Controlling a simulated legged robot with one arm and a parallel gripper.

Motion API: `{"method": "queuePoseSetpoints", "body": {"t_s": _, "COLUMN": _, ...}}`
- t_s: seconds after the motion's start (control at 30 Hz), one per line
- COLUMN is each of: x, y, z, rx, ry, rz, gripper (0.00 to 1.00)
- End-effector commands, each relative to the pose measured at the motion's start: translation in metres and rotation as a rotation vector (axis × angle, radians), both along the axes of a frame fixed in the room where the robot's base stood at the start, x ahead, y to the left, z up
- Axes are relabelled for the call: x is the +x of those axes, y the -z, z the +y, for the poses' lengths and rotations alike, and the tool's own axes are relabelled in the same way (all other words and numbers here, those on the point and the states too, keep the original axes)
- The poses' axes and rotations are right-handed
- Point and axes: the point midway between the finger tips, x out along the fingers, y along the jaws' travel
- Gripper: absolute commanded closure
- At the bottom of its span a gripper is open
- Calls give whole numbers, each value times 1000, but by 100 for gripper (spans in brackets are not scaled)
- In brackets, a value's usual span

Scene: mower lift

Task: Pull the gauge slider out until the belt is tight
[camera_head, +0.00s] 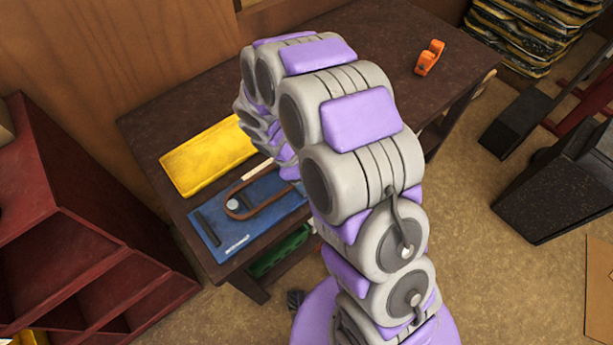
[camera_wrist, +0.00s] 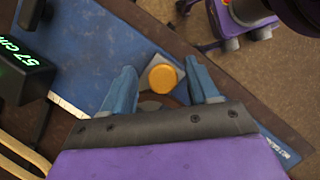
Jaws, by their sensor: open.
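In the wrist view my gripper (camera_wrist: 161,84) is open, its two blue fingers on either side of a round orange-yellow knob (camera_wrist: 162,78). The knob sits on a small grey plate on the blue gauge board (camera_wrist: 90,45); contact with the fingers cannot be told. A dark display (camera_wrist: 22,58) with green characters, seemingly "57 cm", is at the left. In the head view the blue gauge board (camera_head: 222,242) lies on the table with a brown belt loop (camera_head: 262,210) around a grey round peg (camera_head: 232,203). My arm hides the slider end and my gripper there.
The dark table (camera_head: 375,45) also holds a yellow tray (camera_head: 208,158) behind the board and an orange tape dispenser (camera_head: 430,57) at the far right. A red shelf (camera_head: 75,230) stands to the left. Tan curved strips (camera_wrist: 22,152) show at lower left in the wrist view.

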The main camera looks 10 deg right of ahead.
Motion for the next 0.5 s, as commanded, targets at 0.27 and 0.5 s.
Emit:
{"method": "queuePoseSetpoints", "body": {"t_s": 0.27, "x": 2, "y": -9, "z": 6, "rx": 1, "ry": -2, "rz": -4, "gripper": 41}}
{"method": "queuePoseSetpoints", "body": {"t_s": 0.5, "x": 6, "y": -52, "z": 21, "rx": 6, "ry": -2, "rz": -8, "gripper": 41}}
